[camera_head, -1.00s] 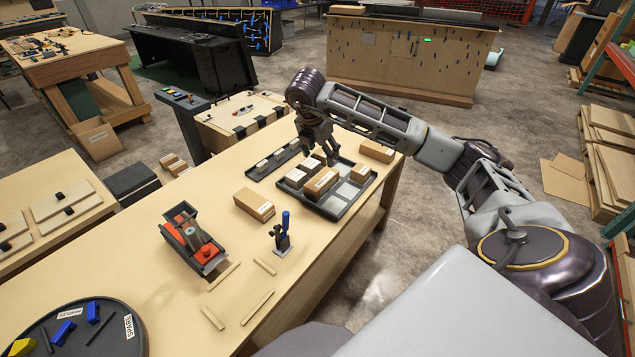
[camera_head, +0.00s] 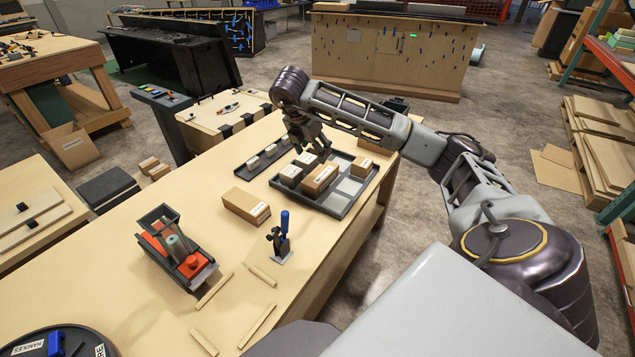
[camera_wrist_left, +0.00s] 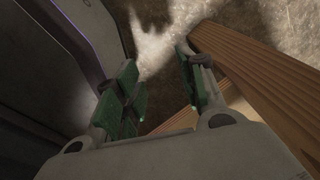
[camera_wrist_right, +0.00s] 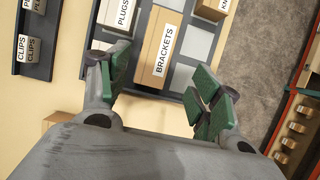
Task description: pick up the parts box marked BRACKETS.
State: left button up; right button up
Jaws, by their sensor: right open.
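The parts box marked BRACKETS (camera_wrist_right: 157,48) is a long tan carton with a white label, lying in the dark divided tray (camera_wrist_right: 135,82). In the head view the box I take for it (camera_head: 320,179) sits in the tray's front part. My right gripper (camera_wrist_right: 160,88) is open and empty above the tray. Its fingers are spread, with the box beyond them and between them in the right wrist view. In the head view the right gripper (camera_head: 307,142) hangs over the tray's back side. My left gripper (camera_wrist_left: 160,92) is open and empty, away from the tray.
A PLUGS box (camera_wrist_right: 122,14) lies close beside the BRACKETS box. Another box (camera_wrist_right: 212,8) sits to the right, past bare grey compartments. A narrow tray (camera_wrist_right: 35,45) holds CLIPS boxes. A loose carton (camera_head: 246,205) and a blue-handled clamp (camera_head: 281,238) stand on the table near the tray.

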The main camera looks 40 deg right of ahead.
send_over(322, 173)
jog(key=a, duration=0.2)
jog(key=f, duration=0.7)
jog(key=shift+s+a, duration=0.1)
jog(key=shift+s, duration=0.1)
jog(key=shift+d+f, duration=0.2)
jog(key=shift+f, duration=0.3)
pick_arm(q)
jog(key=shift+s+d, duration=0.25)
jog(key=shift+s, duration=0.1)
jog(key=shift+s, duration=0.2)
pick_arm(e)
jog(key=shift+f, duration=0.1)
